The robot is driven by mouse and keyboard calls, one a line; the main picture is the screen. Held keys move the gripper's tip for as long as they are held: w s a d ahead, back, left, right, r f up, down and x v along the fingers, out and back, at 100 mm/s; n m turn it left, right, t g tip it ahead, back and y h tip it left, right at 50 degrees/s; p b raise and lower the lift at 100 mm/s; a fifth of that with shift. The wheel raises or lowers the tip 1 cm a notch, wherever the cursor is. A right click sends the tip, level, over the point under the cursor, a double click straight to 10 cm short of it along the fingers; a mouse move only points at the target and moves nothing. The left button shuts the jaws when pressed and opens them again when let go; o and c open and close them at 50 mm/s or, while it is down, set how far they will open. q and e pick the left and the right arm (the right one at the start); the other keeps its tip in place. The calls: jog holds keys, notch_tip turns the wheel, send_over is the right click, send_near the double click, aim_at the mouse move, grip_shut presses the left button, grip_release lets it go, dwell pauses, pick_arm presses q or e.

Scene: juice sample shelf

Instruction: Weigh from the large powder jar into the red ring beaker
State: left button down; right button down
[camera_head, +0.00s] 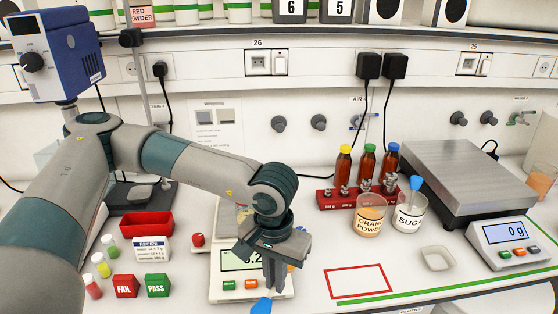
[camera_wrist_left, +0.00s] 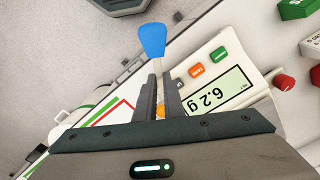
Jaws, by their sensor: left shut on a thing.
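My left gripper (camera_head: 275,268) is shut on a blue-ended spoon (camera_head: 262,305), in front of the small balance (camera_head: 222,290). In the left wrist view, the spoon's blue end (camera_wrist_left: 152,40) points away from the fingers (camera_wrist_left: 166,95), and the balance display (camera_wrist_left: 222,92) reads 6.2 g. The orange powder jar (camera_head: 370,222) and the sugar jar (camera_head: 408,222) stand to the right. A second blue-ended spoon (camera_head: 416,184) stands in the sugar jar. My arm hides much of the balance pan, and I cannot make out a red ring beaker. My right gripper is not in view.
A red rack (camera_head: 330,198) of capped bottles stands behind the jars. A large scale (camera_head: 460,170) and a white weighing dish (camera_head: 435,258) are at right. A red outlined area (camera_head: 357,282) is empty. A red tray (camera_head: 146,225) and FAIL/PASS blocks (camera_head: 126,287) lie left.

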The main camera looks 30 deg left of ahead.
pick_arm(q)
jog(key=shift+d, duration=0.1)
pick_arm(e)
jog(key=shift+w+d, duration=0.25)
